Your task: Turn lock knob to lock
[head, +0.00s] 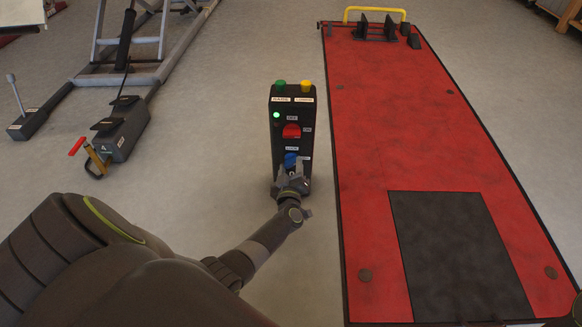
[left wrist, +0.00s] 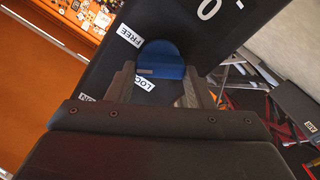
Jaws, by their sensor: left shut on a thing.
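A black control pedestal (head: 285,136) stands on the floor left of the red lift platform. It has a green button (head: 280,85) and a yellow button (head: 306,86) on top, a lit green lamp and a red knob (head: 291,131). The blue lock knob (head: 290,159) is low on its front. My left gripper (head: 291,179) is at that knob. In the left wrist view the blue knob (left wrist: 160,58) sits between the two fingers, with a FREE label (left wrist: 130,36) beside it and a partly hidden label starting LOC (left wrist: 145,83). My right gripper is not in view.
The long red lift platform (head: 400,130) lies right of the pedestal, with a yellow bar (head: 375,11) at its far end. A grey lift frame with a pedal unit (head: 120,128) and red-tipped lever stands at the left. Open floor lies between.

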